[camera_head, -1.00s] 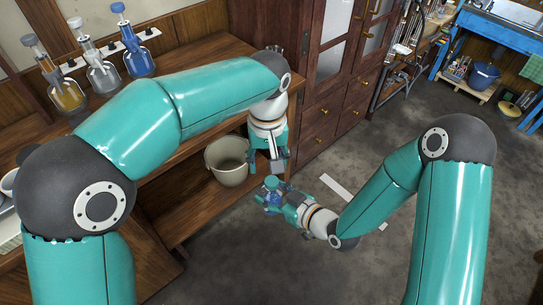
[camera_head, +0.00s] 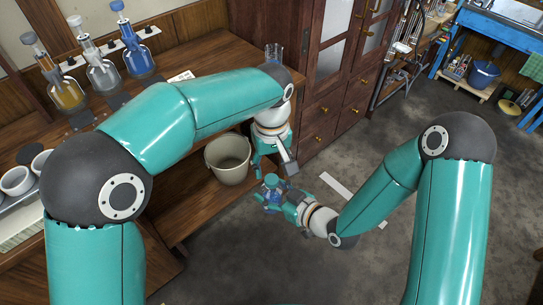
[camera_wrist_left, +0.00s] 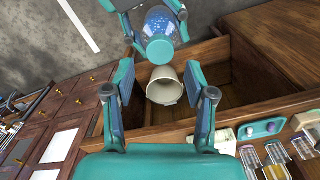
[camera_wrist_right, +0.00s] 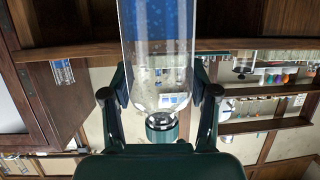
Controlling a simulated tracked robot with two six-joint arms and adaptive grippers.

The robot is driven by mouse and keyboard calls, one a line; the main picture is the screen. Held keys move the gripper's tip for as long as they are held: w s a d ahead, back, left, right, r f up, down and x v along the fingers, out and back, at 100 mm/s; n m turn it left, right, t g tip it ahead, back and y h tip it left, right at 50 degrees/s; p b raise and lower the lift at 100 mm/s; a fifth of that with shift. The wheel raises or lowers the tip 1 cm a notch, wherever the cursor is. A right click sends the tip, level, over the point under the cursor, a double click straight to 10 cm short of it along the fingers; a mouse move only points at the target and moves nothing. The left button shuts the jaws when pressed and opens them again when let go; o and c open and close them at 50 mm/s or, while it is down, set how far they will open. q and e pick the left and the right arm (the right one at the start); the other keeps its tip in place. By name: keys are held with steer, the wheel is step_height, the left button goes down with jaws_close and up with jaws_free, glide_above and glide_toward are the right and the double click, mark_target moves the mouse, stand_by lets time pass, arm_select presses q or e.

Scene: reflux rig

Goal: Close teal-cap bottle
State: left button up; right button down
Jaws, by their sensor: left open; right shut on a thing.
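The clear bottle with blue contents (camera_head: 272,197) is held in the air, roughly upright, by my right gripper (camera_head: 279,196). Its teal cap (camera_head: 271,180) sits at its top. The left wrist view shows the cap (camera_wrist_left: 160,49) from above, beyond the fingertips. The right wrist view shows the bottle (camera_wrist_right: 160,70) upside down between the two fingers, with the teal cap (camera_wrist_right: 162,134) at its neck; I cannot tell how tightly it sits. My left gripper (camera_head: 274,169) is open just above the cap, with its fingers spread and nothing between them.
A beige bucket (camera_head: 229,158) stands on the lower shelf beside the grippers. The wooden bench (camera_head: 205,60) carries several flasks at the back left. A wooden cabinet (camera_head: 318,105) stands behind. A white strip (camera_head: 336,186) lies on the otherwise clear floor nearby.

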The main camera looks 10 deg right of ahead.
mark_target(271, 179)
arm_select(q)
steer(key=shift+f, duration=2.4)
jaws_close()
steer(key=m, duration=0.5)
steer(key=shift+m, duration=0.4)
steer(key=m, duration=0.6)
steer(key=shift+m, duration=0.3)
steer(key=shift+o, duration=0.7)
jaws_free()
